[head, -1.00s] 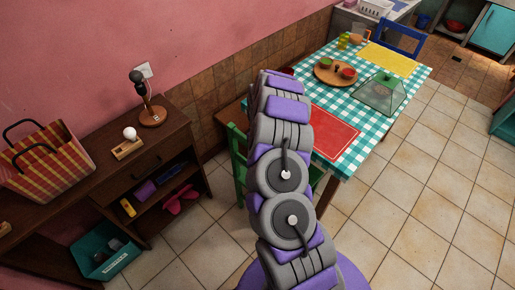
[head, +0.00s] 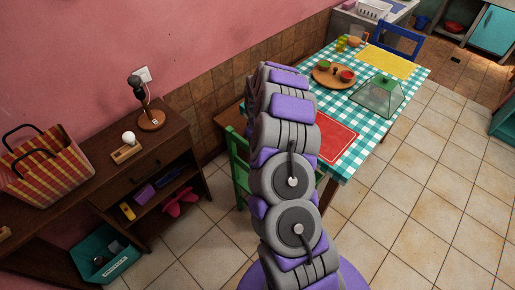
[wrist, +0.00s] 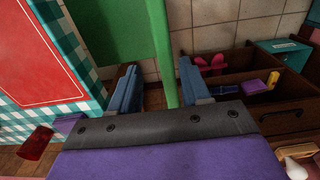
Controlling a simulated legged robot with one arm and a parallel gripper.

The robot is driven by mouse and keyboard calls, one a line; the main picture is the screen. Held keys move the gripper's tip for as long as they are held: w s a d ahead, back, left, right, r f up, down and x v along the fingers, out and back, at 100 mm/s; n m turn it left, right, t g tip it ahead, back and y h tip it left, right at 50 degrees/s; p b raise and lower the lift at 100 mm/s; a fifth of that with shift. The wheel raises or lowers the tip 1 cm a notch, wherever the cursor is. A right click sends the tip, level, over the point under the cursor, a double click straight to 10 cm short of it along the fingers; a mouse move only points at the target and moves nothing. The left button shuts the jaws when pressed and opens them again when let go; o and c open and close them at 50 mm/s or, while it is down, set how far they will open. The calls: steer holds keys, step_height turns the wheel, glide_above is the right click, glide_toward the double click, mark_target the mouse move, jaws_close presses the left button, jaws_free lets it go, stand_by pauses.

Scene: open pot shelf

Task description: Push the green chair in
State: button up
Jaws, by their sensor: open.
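The green chair (head: 238,160) stands at the near left end of the table with the checkered cloth (head: 345,167), partly hidden behind my arm in the head view. In the wrist view a green panel of the chair (wrist: 108,28) and an upright green post fill the upper middle. My gripper (wrist: 158,90) is open there, with one blue finger on each side of the green post. I cannot tell whether either finger touches it. In the head view my gripper is hidden behind my arm.
A dark wooden shelf unit (head: 150,172) stands left of the chair, with a lamp (head: 146,100) and a striped bag (head: 45,165) on top. A red mat (head: 335,140) lies on the table. A red cup (wrist: 37,143) shows in the wrist view. Tiled floor is free at right.

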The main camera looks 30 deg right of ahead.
step_height(320, 180, up, 12)
steer(key=p, duration=0.1)
steer(key=shift+r, duration=0.1)
stand_by(0.4)
steer(key=s+a+r, duration=1.4)
steer(key=a, duration=0.1)
steer(key=s+a+r+m+g, duration=0.1)
steer(key=s+a, duration=0.1)
steer(key=s, duration=1.1)
steer(key=s+a+r+m, duration=0.1)
steer(key=s+a+m, duration=0.1)
steer(key=s, duration=1.1)
steer(key=shift+s+a+r+m+g+b, duration=0.2)
steer(key=shift+s+r+m+g+b, duration=0.1)
steer(key=shift+s+g, duration=0.1)
steer(key=shift+w+d, duration=0.1)
